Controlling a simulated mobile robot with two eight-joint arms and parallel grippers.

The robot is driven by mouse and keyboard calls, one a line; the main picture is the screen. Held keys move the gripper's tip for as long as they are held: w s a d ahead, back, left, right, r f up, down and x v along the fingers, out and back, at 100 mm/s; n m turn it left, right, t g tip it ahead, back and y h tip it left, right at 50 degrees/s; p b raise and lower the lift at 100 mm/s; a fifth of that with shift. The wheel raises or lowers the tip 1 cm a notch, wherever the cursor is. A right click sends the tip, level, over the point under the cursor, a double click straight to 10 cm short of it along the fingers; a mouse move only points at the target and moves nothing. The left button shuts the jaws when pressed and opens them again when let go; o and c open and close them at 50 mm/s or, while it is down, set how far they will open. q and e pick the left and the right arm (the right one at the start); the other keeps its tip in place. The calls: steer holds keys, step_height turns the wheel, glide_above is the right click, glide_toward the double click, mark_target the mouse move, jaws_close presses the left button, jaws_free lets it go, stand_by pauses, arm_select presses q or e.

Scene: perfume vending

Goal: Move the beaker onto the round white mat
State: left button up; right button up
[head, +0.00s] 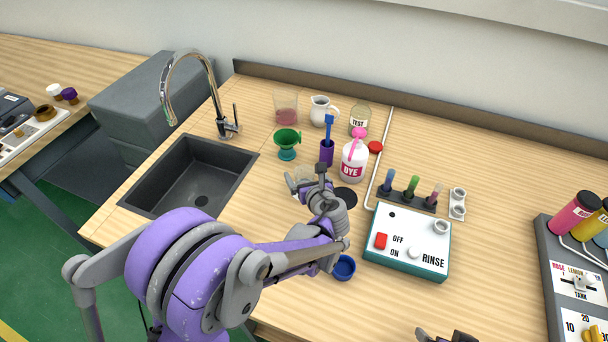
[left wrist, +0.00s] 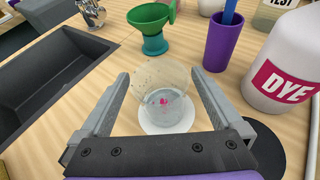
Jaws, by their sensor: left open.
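A clear glass beaker (left wrist: 163,92) with a small pink mark stands between the fingers of my left gripper (left wrist: 163,98) in the left wrist view. The fingers are open, with a gap on both sides of the glass. The round white mat (left wrist: 150,126) shows around the beaker's base; the beaker appears to stand on it. In the head view the beaker (head: 301,178) is partly hidden by my left gripper (head: 316,180), and the mat is hard to make out. My right gripper (head: 447,335) shows only partly at the bottom edge; its jaw state is unclear.
A black round mat (head: 346,198) and white DYE bottle (head: 354,163) are right of the beaker. A green funnel cup (head: 287,141) and purple holder (head: 327,152) stand behind. The sink (head: 192,175) is left; the RINSE box (head: 408,242) right. A blue cup (head: 344,267) is in front.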

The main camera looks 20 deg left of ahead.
arm_select(q)
steer(key=v, duration=1.2)
steer(key=shift+r, duration=0.2)
arm_select(e)
steer(key=shift+r, duration=0.2)
